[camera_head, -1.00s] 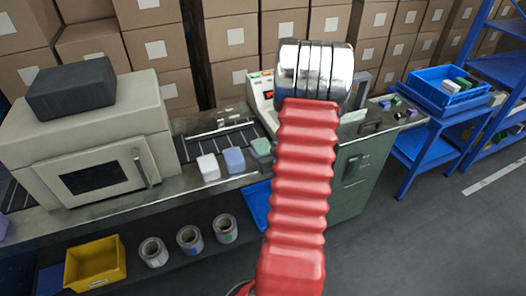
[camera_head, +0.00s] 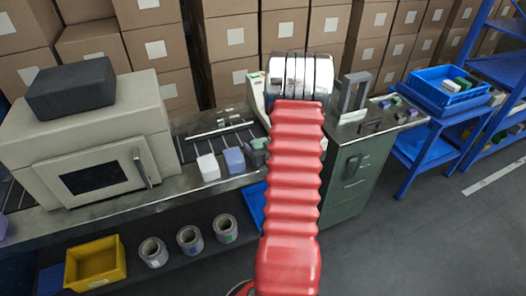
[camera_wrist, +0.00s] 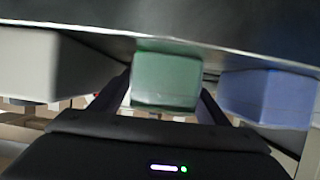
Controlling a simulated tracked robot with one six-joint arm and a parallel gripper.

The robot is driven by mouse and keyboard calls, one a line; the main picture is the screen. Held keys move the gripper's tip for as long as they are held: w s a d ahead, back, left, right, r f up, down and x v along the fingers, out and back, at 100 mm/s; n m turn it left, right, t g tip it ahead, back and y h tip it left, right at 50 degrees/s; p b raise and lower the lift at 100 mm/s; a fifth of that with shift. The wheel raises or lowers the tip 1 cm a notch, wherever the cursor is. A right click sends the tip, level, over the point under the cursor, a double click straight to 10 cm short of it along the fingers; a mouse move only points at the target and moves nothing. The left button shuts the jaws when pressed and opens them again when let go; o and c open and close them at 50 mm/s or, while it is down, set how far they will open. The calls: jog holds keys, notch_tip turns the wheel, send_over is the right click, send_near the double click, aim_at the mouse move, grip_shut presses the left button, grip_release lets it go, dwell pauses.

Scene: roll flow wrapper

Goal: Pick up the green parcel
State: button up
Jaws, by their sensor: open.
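The green parcel (camera_head: 257,144) is at the right end of a short row on the conveyor, partly hidden by my red arm and a dark part beside it. In the wrist view the green parcel (camera_wrist: 166,78) is in the middle, between the two dark fingers of my gripper (camera_wrist: 166,92). The fingers are open, one on each side. I cannot tell whether they touch it. A purple parcel (camera_head: 234,160) stands to its left in the head view and appears as a blue-violet block (camera_wrist: 268,96) right of it in the wrist view.
A white parcel (camera_head: 208,167) stands left of the purple one. A beige machine (camera_head: 90,140) is at left, and a green cabinet (camera_head: 345,180) is right of my arm. A blue crate (camera_head: 447,90) stands farther right. A pale block (camera_wrist: 45,65) shows left in the wrist view.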

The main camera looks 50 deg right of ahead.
jog(key=shift+w+d+f, duration=0.1)
jog(key=shift+w+d, duration=0.05)
jog(key=shift+c, duration=0.5)
jog(key=c, duration=1.2)
jog(key=shift+r, duration=0.2)
notch_tip(320, 180, up, 10)
jog(key=shift+f, duration=0.15)
dwell(0.5)
